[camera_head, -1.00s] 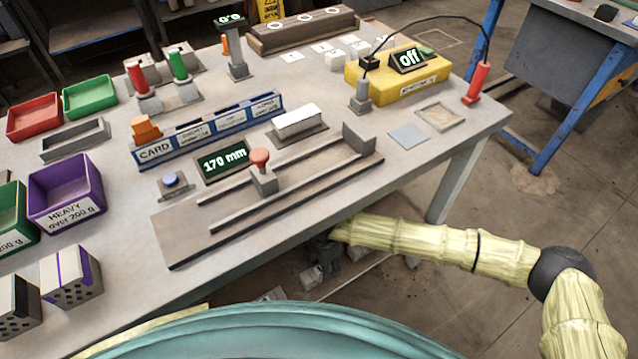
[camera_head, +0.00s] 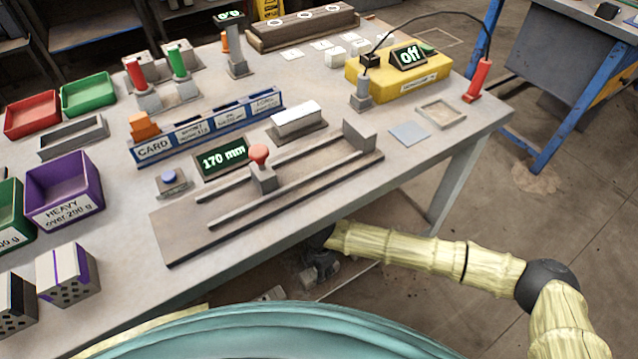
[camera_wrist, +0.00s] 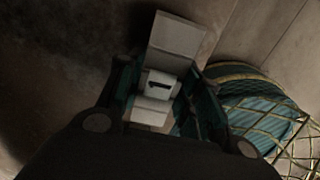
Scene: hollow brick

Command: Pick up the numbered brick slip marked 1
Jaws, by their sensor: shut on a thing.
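My gripper (camera_wrist: 158,92) is shut on a pale brick slip (camera_wrist: 152,110) in the wrist view. The slip's face carries a dark bar-like mark that looks like a 1, seen from the side. The dark fingers with teal inner parts lie on either side of it. A larger pale grey block face (camera_wrist: 178,38) shows just beyond the slip; I cannot tell whether they touch. In the head view my forearm reaches below the table's front edge, and my gripper is mostly hidden in shadow there.
The table (camera_head: 330,235) stands above and beside my forearm, with its leg (camera_head: 452,195) to the right. On it are a slide gauge (camera_head: 290,195), a purple tray (camera_head: 65,187), a yellow box (camera_head: 385,88) and several white slips at the back. Floor is open at right.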

